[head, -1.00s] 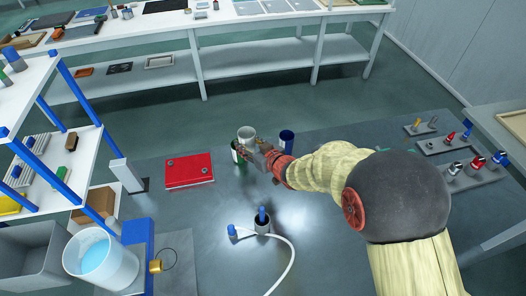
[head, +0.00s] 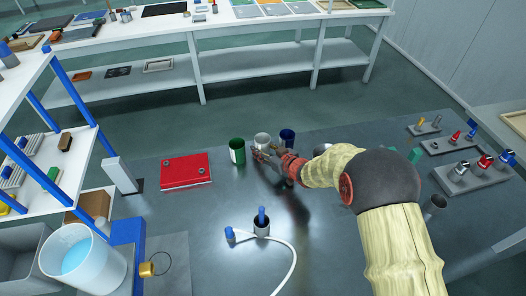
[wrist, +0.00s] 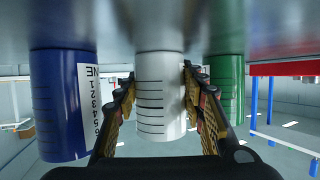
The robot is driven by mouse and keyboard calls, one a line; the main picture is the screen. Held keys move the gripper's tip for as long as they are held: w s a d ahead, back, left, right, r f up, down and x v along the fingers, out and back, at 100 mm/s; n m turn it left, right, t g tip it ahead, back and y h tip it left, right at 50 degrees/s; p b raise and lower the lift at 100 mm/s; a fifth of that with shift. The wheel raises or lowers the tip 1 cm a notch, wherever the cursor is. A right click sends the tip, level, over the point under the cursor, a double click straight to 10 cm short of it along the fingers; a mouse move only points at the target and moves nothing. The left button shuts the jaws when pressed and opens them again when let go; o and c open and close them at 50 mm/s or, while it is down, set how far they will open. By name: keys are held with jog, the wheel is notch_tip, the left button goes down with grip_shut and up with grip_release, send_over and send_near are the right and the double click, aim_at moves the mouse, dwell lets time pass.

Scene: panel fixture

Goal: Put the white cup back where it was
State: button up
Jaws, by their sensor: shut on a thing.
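The white cup (head: 262,140) is upright on or just above the dark table, between the green cup (head: 237,151) and the blue cup (head: 287,137). My gripper (head: 263,152) reaches it from the front and is shut on it. In the wrist view, which is upside down, the white cup (wrist: 160,100) with its dark scale marks sits between both fingers (wrist: 158,76). The blue cup (wrist: 58,105) with a white number label is on the left there, and the green cup (wrist: 228,85) is close by the right finger. Whether the white cup's base touches the table I cannot tell.
A red box (head: 185,171) lies left of the green cup. A blue-handled item in a small dark holder (head: 261,226) with a white hose stands in front. Racks of knobs (head: 470,170) are at the right. The table between the cups and the holder is clear.

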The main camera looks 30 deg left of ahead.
jog(key=shift+r, duration=0.15)
jog(key=shift+f, duration=0.2)
jog(key=o, duration=1.4)
jog(key=shift+d+r, duration=0.2)
jog(key=shift+r, duration=0.15)
jog(key=p+v, duration=0.3)
jog(key=v, duration=0.8)
jog(key=shift+s+d+p, duration=0.15)
jog(key=shift+s+p, duration=0.15)
